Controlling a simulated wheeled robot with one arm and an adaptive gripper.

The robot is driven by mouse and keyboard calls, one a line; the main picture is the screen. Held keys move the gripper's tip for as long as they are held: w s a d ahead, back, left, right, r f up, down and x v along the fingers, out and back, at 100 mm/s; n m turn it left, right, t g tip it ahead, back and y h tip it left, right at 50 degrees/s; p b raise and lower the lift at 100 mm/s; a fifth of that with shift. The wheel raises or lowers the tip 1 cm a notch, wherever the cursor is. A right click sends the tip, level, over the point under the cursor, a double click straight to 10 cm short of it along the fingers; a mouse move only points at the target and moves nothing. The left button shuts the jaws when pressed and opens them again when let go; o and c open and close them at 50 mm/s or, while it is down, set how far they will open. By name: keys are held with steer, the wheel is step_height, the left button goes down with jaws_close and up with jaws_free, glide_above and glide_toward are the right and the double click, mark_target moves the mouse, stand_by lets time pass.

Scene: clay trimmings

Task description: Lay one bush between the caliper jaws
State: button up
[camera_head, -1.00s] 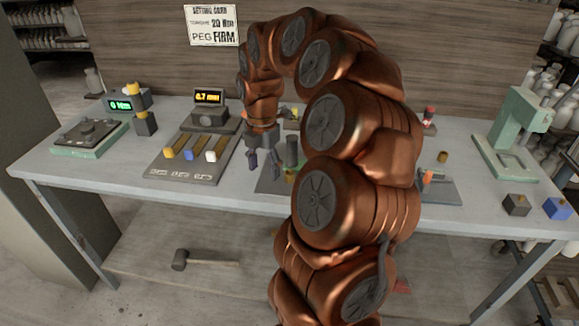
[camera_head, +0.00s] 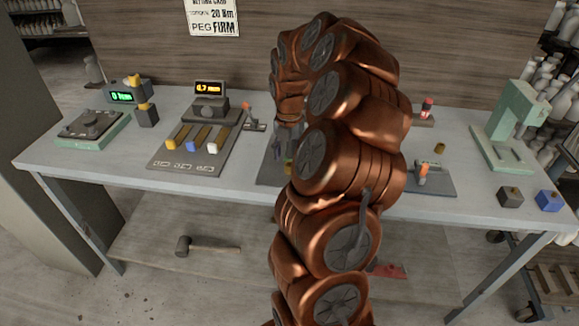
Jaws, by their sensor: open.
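A small brass piece (camera_head: 440,148), which looks like a bush, stands on the right half of the bench. A dark device with an orange "0.7 mm" display (camera_head: 208,88) stands at the back left; it may be the caliper, but I cannot make out its jaws. My gripper (camera_head: 287,145) is low over a dark plate (camera_head: 268,168) at mid-bench. It is mostly hidden behind my copper arm, fingertips included, and I cannot see anything held. A yellowish piece (camera_head: 289,168) shows beside the arm at the plate.
A board with yellow, blue and white sliders (camera_head: 190,163) lies left of my gripper. An orange-handled fixture (camera_head: 252,122) stands close behind. A green press (camera_head: 507,135), a dark block (camera_head: 510,197) and a blue block (camera_head: 549,200) are at right.

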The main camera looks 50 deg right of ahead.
mark_target(289, 164)
steer(key=shift+f+p, duration=0.35)
steer(key=shift+f, duration=1.45)
jaws_close()
